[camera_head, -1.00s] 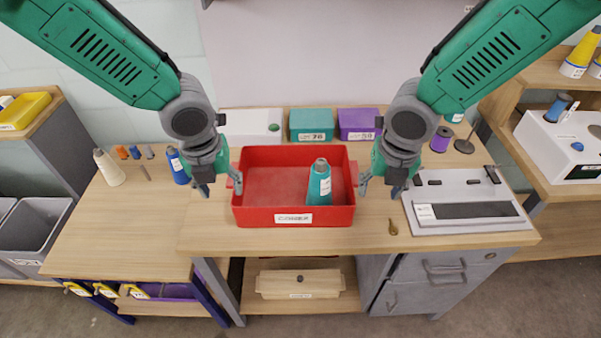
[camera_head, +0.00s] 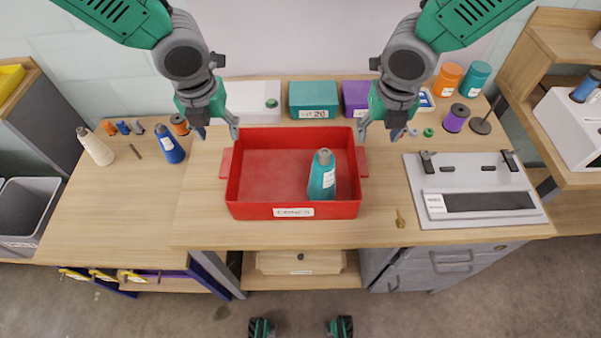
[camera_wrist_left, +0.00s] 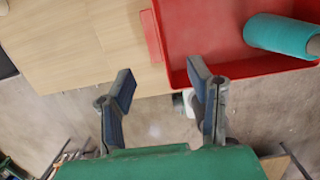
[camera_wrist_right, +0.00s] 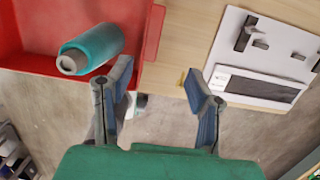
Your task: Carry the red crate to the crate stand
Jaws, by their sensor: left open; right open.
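The red crate (camera_head: 262,199) sits on the wooden table, with a handle on each side and a label reading CONES on its front. A teal cone (camera_head: 322,178) stands inside it, right of the middle. My left gripper (camera_head: 218,134) is open and empty, behind and above the crate's left handle (camera_head: 226,163). My right gripper (camera_head: 377,136) is open and empty, behind and above the right handle (camera_head: 362,161). The wrist views show each handle just beyond the open fingers, not between them. I cannot make out a crate stand for certain.
A grey device (camera_head: 480,217) lies right of the crate, with a small brass piece (camera_head: 400,219) between them. Teal (camera_head: 314,96) and purple (camera_head: 356,96) boxes and a white box (camera_head: 252,98) stand behind. A blue cone (camera_head: 169,148) and a cream cone (camera_head: 95,148) stand left. Table left of the crate is mostly clear.

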